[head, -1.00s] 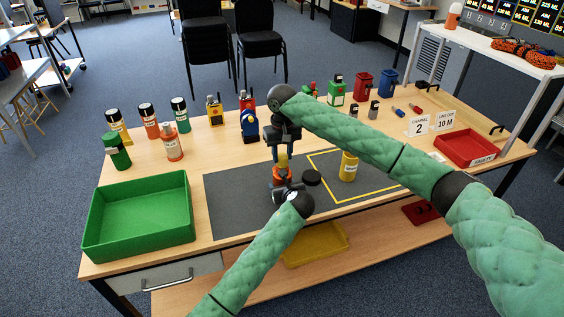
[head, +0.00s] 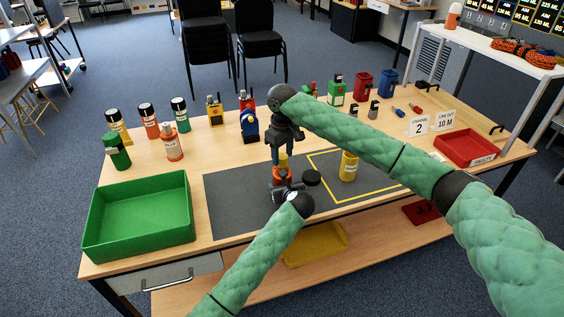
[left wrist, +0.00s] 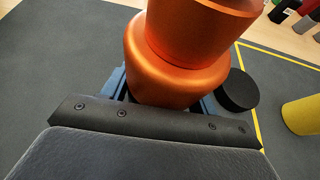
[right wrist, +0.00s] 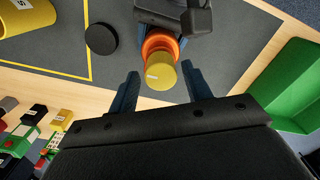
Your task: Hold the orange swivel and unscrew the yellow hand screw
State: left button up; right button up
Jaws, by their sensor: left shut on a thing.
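The orange swivel (head: 279,174) stands upright on the dark mat, and it fills the top of the left wrist view (left wrist: 180,70). My left gripper (head: 287,190) is shut on its lower part. The yellow hand screw (head: 283,160) sits on top of the swivel; in the right wrist view the screw (right wrist: 161,76) covers part of the orange swivel (right wrist: 158,42). My right gripper (head: 283,154) comes from above. Its blue fingers are open, one on each side of the screw, with gaps showing in the right wrist view (right wrist: 162,88).
A black disc (head: 312,178) and a yellow can (head: 348,166) are on the mat (head: 235,205), right of the swivel. A green tray (head: 140,252) is at left, a red tray (head: 468,148) at right. Bottles and small devices line the back.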

aim_at(282, 156)
jog(key=shift+r, duration=2.05)
jog(key=shift+a, duration=0.1)
jog(key=shift+r, duration=0.15)
jog(key=m, duration=0.5)
jog(key=shift+r, duration=0.3)
jog(key=m, duration=0.5)
jog(key=shift+f, duration=0.15)
